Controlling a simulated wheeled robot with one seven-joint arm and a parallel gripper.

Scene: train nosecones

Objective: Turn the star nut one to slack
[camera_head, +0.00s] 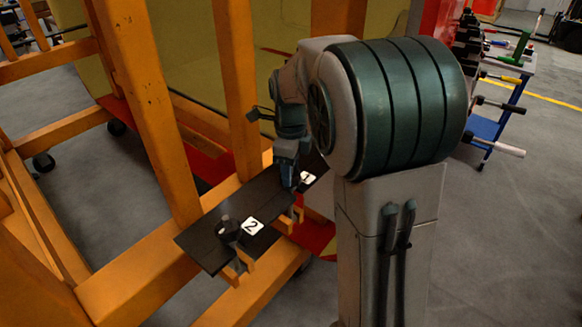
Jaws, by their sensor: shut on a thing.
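A dark plate (212,254) lies across the orange frame and carries white labels "1" (307,178) and "2" (252,226). My gripper (290,182) points down at the plate just left of the label "1". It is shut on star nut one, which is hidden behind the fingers. A second dark star nut (228,230) stands free on the plate, left of the label "2". How far star nut one is turned cannot be seen.
Orange beams (150,110) rise behind and left of the plate, with a yellowish panel (195,60) behind them. Orange brackets (236,270) sit under the plate. A blue tool rack (490,130) stands at the right.

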